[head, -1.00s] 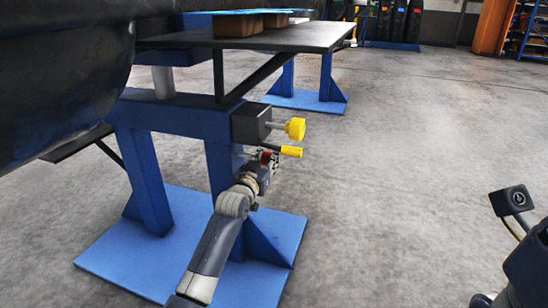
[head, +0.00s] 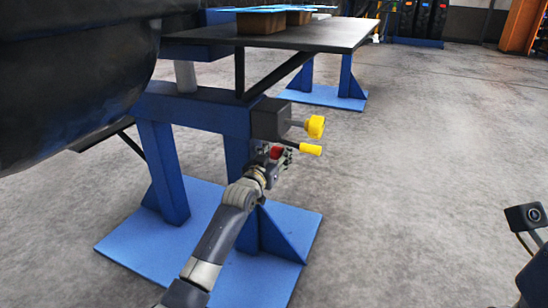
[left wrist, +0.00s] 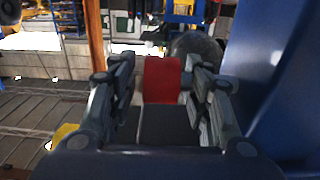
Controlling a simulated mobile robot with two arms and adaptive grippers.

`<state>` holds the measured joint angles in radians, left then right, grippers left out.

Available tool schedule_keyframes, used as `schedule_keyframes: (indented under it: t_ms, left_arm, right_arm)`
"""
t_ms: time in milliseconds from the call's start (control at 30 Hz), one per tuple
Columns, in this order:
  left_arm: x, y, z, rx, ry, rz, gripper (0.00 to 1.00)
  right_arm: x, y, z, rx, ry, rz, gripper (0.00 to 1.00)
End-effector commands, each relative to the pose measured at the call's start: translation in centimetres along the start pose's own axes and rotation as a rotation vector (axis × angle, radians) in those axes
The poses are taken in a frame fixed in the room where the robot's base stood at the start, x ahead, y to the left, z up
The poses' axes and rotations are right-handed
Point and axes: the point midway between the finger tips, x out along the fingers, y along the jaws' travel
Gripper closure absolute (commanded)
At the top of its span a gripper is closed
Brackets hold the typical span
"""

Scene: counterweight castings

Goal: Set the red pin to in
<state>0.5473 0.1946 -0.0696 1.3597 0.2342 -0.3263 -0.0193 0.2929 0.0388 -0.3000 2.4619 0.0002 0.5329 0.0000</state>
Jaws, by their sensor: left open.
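The red pin (head: 276,152) shows below a dark box (head: 268,118) on the blue stand. In the left wrist view the red pin (left wrist: 162,78) is a red block straight ahead, between the two fingers as seen from there. My left gripper (head: 284,155) is open, with its fingers around or just short of the pin. In the left wrist view the gripper (left wrist: 160,95) shows a gap on each side of the red. Whether the fingers touch it, and how far in the pin sits, I cannot tell.
A yellow knob (head: 316,126) and a yellow-ended lever (head: 310,149) stick out of the box, just above the left gripper. A dark table top (head: 330,35) lies above and behind. A blue post (left wrist: 282,75) stands close on the right in the wrist view.

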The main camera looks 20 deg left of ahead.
Motion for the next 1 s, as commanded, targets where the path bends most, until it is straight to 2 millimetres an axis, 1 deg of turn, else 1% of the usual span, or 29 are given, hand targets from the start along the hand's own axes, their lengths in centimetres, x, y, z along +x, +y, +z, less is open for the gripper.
schedule_keyframes:
  t_ms: [167, 267, 500, 700, 833, 1000]
  left_arm:
    - [-1.4, 0.0, 0.1, 0.001, -0.001, 0.0, 0.55]
    - [-2.9, 0.0, 0.1, 0.002, -0.001, 0.0, 0.55]
    - [-7.3, 0.0, 0.1, 0.0, -0.001, 0.0, 0.55]
    - [-10.3, -0.1, 0.1, 0.001, -0.001, -0.001, 0.55]
    - [-11.4, 0.0, 0.1, 0.0, -0.002, -0.001, 0.55]
    - [-11.9, 0.0, 0.0, 0.0, -0.001, -0.001, 0.55]
  right_arm:
    - [0.0, 0.0, 0.0, 0.0, 0.0, 0.0, 1.0]
    - [0.0, 0.0, 0.0, 0.0, -0.001, 0.0, 1.0]
    - [0.0, 0.0, 0.0, 0.0, -0.001, 0.0, 1.0]
    - [0.0, 0.0, 0.0, 0.0, -0.001, 0.0, 1.0]
    - [0.0, 0.0, 0.0, 0.0, -0.001, 0.0, 1.0]
    - [0.0, 0.0, 0.1, 0.0, -0.001, 0.0, 1.0]
